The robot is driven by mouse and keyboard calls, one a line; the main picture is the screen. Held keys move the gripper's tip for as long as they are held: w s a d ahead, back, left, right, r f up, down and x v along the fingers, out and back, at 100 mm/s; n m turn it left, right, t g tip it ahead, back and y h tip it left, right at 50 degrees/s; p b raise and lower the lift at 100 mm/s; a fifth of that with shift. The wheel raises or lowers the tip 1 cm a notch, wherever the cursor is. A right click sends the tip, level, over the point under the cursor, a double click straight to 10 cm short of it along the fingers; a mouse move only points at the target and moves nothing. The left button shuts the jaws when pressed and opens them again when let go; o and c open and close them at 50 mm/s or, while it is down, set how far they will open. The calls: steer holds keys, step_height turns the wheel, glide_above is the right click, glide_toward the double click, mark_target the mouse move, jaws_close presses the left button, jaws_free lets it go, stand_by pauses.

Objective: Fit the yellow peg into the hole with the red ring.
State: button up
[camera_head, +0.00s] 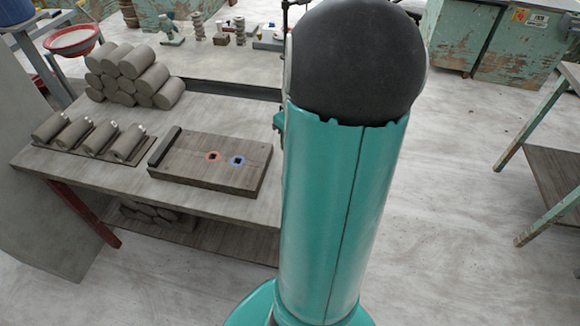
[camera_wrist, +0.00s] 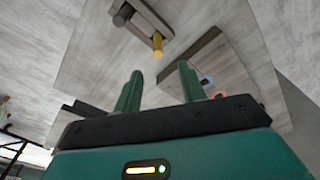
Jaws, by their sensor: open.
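The yellow peg (camera_wrist: 158,46) shows in the wrist view, beside a grey-brown block (camera_wrist: 152,16) on the table; the head view does not show it. My gripper (camera_wrist: 160,76) is open, its two green fingers apart with nothing between them, and the peg appears beyond the fingertips. The red ring (camera_head: 212,156) surrounds a dark hole in a wooden board (camera_head: 190,150) in the head view, left of the blue ring (camera_head: 237,161). In the wrist view the red ring (camera_wrist: 218,95) is partly hidden behind my right finger and gripper body. My arm blocks part of the table in the head view.
A rack with several clay cylinders (camera_head: 88,137) stands left of the board. A stack of clay cylinders (camera_head: 120,76) is behind it. A dark cylinder (camera_wrist: 122,16) lies near the peg's block. Bare tabletop (camera_head: 215,110) shows behind the board.

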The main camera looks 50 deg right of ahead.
steer(key=f, duration=0.6)
steer(key=w+f, duration=0.1)
steer(key=f, duration=0.3)
steer(key=shift+d+f, duration=0.1)
steer(key=shift+d, duration=0.15)
jaws_close()
